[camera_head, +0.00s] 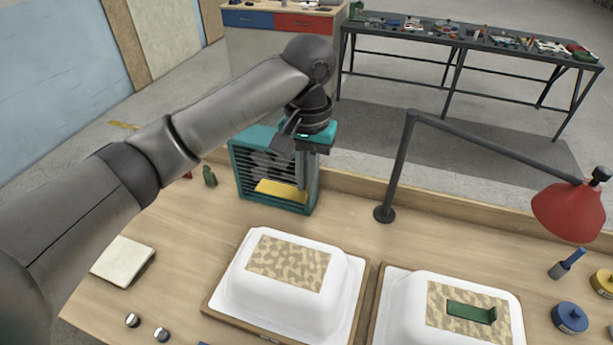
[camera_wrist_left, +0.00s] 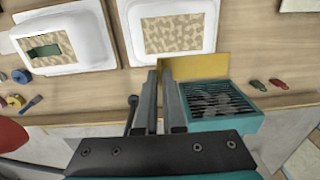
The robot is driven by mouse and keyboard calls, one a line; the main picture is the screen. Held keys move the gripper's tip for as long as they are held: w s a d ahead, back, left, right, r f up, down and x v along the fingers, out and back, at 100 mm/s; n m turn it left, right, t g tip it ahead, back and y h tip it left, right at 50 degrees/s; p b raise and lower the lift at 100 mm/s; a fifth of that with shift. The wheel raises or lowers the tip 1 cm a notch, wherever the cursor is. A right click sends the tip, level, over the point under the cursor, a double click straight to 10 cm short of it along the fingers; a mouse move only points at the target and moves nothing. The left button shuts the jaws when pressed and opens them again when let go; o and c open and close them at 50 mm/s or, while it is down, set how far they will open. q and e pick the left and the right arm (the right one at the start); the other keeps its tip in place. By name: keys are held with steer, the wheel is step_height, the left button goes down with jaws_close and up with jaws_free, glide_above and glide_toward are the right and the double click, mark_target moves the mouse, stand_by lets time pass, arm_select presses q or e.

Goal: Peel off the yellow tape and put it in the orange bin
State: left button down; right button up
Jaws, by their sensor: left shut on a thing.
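The yellow tape (camera_head: 280,188) shows as a flat yellow strip in front of the teal slatted box, above the table. My left gripper (camera_head: 302,186) points down beside that box. It is shut on the tape's end. In the left wrist view the tape (camera_wrist_left: 200,67) extends right from between the fingers (camera_wrist_left: 163,76), partly over the box. A white tub shell (camera_head: 292,298) with a bare tan patterned patch (camera_head: 288,263) stands nearest the gripper. A second white shell (camera_head: 398,310) stands to its right. I see no orange bin. My right gripper is not in view.
The teal slatted box (camera_head: 242,160) stands at the table's back edge. A red lamp (camera_head: 567,210) on a dark arm stands at the right. A green block (camera_head: 472,312) lies on the second shell. Blue and yellow round items sit front right.

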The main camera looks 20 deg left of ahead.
arm_select(q)
steer(key=shift+r+p, duration=0.45)
steer(key=shift+r, duration=1.05)
